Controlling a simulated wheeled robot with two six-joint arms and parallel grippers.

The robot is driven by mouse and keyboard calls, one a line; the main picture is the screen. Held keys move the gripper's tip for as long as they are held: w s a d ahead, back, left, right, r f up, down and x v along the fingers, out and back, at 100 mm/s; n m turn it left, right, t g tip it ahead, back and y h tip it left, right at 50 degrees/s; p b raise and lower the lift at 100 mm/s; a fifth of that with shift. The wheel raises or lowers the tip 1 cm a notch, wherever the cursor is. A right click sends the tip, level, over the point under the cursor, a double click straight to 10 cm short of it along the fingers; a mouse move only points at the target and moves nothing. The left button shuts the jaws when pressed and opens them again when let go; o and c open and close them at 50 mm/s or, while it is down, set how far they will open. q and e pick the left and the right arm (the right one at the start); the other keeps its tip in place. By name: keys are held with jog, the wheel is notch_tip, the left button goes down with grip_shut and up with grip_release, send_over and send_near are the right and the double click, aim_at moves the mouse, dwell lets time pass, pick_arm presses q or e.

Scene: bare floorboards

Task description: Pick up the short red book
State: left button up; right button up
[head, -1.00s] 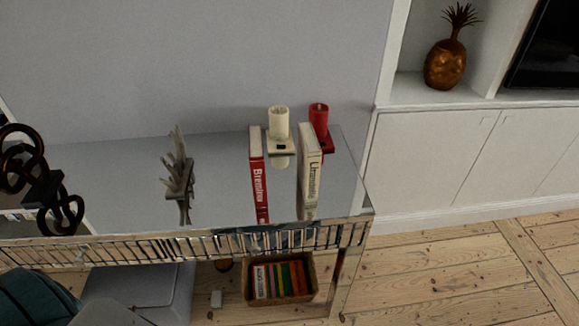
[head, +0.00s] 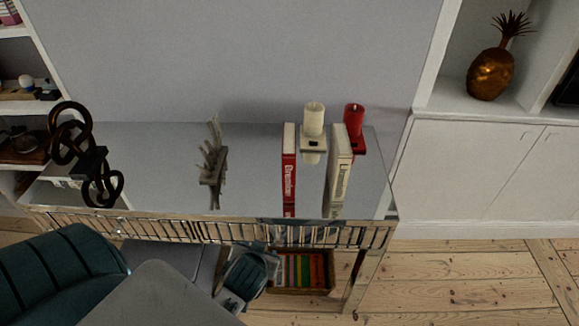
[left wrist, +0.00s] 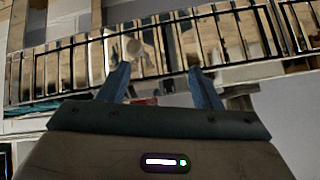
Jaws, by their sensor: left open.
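A red book (head: 289,172) with white lettering on its spine stands upright on the mirrored console table (head: 255,195). A cream book (head: 338,180) stands to its right, with a gap between them. My left gripper (head: 264,264) is low in front of the table, below and to the left of the red book, apart from it. In the left wrist view its two blue fingers (left wrist: 158,70) are spread with nothing held, facing the table's slatted front edge (left wrist: 150,48). The red book cannot be made out there. My right gripper is in neither view.
A cream candle (head: 314,120) and a red candle (head: 354,120) stand behind the books. A twig-like ornament (head: 213,170) and dark ring sculpture (head: 90,160) stand to the left. A book-filled basket (head: 300,291) sits below. Bare floor (head: 455,275) lies right.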

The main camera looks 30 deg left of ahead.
aim_at(286, 165)
pick_arm(q)
jog(key=w+r+n+t+y, duration=0.1)
jog(key=w+r+t, duration=0.1)
jog(key=w+r, duration=0.2)
jog(key=w+r+n+t+y, duration=0.1)
jog(key=w+r+t+y, duration=0.1)
jog(key=w+r, duration=0.2)
jog(key=w+r+n+t+y, duration=0.1)
jog(key=w+r+t+y, duration=0.1)
jog(key=r, duration=0.5)
jog(key=shift+w+r+t, duration=0.25)
jog(key=shift+w+t, duration=0.35)
jog(key=shift+w, duration=0.5)
jog(key=p+x, duration=0.2)
jog(key=x, duration=0.2)
jog(key=shift+w+a+r, duration=0.15)
jog(key=shift+w, duration=0.15)
jog(key=shift+w+a, duration=0.2)
jog(key=shift+w, duration=0.1)
jog(key=w+p, duration=0.2)
jog(key=w+a+r+p, duration=0.1)
jog(key=shift+r, duration=0.1)
jog(key=shift+w+a+f+n+p, duration=0.2)
jog(key=shift+w+a, duration=0.1)
jog(key=shift+w, duration=0.2)
jog(key=shift+w+a+f+n+p, duration=0.1)
jog(key=shift+w+a+f, duration=0.15)
jog(key=shift+w, duration=0.2)
jog(key=shift+s+r, duration=0.1)
